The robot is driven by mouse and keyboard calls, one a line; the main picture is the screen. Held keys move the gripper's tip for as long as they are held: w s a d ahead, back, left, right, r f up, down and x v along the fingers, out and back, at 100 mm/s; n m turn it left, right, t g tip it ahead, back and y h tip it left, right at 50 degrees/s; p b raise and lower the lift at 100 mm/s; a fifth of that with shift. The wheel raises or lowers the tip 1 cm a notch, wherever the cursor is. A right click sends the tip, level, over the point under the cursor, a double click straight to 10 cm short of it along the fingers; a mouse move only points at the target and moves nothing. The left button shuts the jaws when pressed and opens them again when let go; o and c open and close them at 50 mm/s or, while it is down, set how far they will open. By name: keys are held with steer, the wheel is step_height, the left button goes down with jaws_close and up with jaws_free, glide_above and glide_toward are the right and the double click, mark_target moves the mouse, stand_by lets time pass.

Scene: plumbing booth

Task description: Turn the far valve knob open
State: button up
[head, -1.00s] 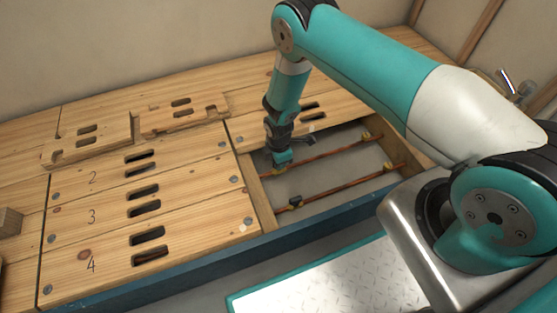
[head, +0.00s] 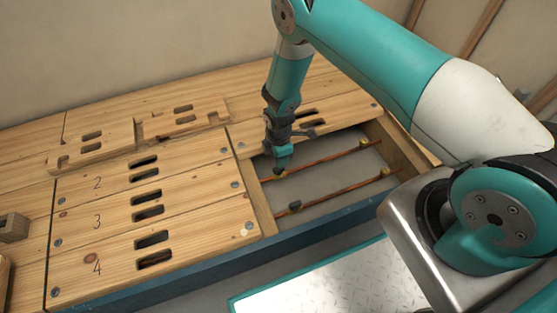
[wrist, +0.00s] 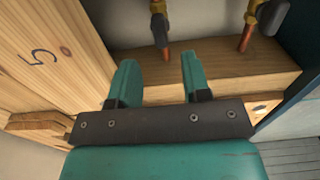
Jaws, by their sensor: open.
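Two copper pipes run through the open bay. The far pipe (head: 320,160) has a brass valve fitting near its left end, right below my gripper (head: 281,166). The near valve (head: 295,207) has a dark knob (wrist: 274,16), to the right in the wrist view.
Slotted wooden boards numbered 2, 3 and 4 (head: 150,215) cover the bench left of the bay. A board behind the bay (head: 330,115) lies close to my gripper. A wooden rail (wrist: 200,80) and blue front edge (head: 200,272) border the bay. Two loose boards lie at the back left.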

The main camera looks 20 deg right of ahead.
step_height(320, 180, up, 11)
steer(key=p, duration=0.3)
steer(key=shift+r, duration=0.1)
steer(key=s+a+r+m+y, duration=0.1)
steer(key=s+a+r+m, duration=0.15)
steer(key=r, duration=0.95)
steer(key=s+a+r+m+y, duration=0.1)
steer(key=s+a+r+m, duration=0.15)
steer(key=r, duration=0.95)
steer(key=s+r+m+y, duration=0.1)
steer(key=s+r+m, duration=0.2)
steer(key=s+r, duration=0.6)
steer(key=s+r+m+y, duration=0.1)
steer(key=s+r+m, duration=0.2)
steer(key=s+r, duration=0.6)
step_height(320, 180, up, 33)
steer(key=s+p, duration=0.1)
steer(key=p, duration=3.5)
steer(key=shift+s+d, duration=0.3)
steer(key=shift+f, duration=0.15)
